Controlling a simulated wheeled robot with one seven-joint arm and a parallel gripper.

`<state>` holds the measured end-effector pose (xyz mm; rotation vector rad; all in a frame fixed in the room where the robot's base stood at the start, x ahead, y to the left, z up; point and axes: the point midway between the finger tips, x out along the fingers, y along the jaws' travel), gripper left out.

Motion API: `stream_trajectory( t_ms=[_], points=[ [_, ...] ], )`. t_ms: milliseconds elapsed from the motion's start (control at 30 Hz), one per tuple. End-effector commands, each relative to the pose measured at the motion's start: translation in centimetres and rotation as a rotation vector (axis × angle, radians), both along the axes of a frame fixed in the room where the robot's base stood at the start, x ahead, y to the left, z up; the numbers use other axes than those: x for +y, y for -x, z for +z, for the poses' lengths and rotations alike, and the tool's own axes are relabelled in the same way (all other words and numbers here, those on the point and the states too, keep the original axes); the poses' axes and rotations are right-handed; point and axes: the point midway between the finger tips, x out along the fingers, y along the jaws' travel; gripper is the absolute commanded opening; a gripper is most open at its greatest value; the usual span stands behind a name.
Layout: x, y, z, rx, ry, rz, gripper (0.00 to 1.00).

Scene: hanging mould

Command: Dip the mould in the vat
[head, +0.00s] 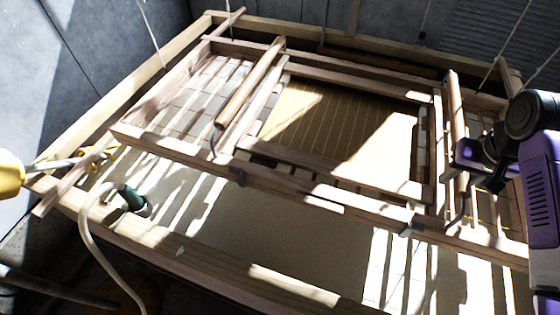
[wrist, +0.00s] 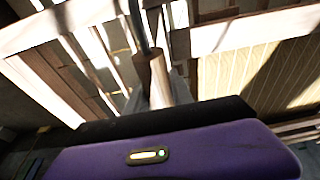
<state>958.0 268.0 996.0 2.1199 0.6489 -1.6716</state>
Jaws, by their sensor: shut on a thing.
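The mould, a tan ribbed screen (head: 320,118) in a wooden frame, hangs tilted over the vat (head: 200,255), a wooden-walled tub with pale liquid. The screen also shows in the wrist view (wrist: 265,75). Two round wooden handles cross the frame: a left one (head: 250,82) and a right one (head: 456,110), each with a bent metal rod at its near end. My gripper (head: 466,172) is at the right handle, shut on it from the right side. In the wrist view the handle's end (wrist: 158,75) rises behind my purple casing, which hides the fingertips.
Thin cords (head: 152,35) run up from the frame. A pale hose (head: 92,235) with a green end (head: 132,198) hangs over the vat's near left wall. A yellow-handled tool (head: 12,172) lies at the left edge. Grey walls stand close behind.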

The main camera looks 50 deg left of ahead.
Motion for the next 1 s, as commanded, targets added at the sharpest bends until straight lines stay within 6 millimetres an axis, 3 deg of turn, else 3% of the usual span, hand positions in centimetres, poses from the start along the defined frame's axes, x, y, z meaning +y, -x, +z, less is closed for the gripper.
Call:
stream_trajectory(
  t_ms=[33, 500, 867, 1000],
  points=[
    [-0.1, 0.3, -1.6, 0.006, 0.002, -0.001, 0.0],
    [-0.1, 0.4, -8.6, -0.033, -0.025, 0.0, 0.0],
    [-0.1, 0.3, -11.0, -0.05, -0.037, 0.0, 0.0],
    [-0.1, 0.4, -12.9, -0.055, -0.038, 0.0, 0.0]
  ],
)
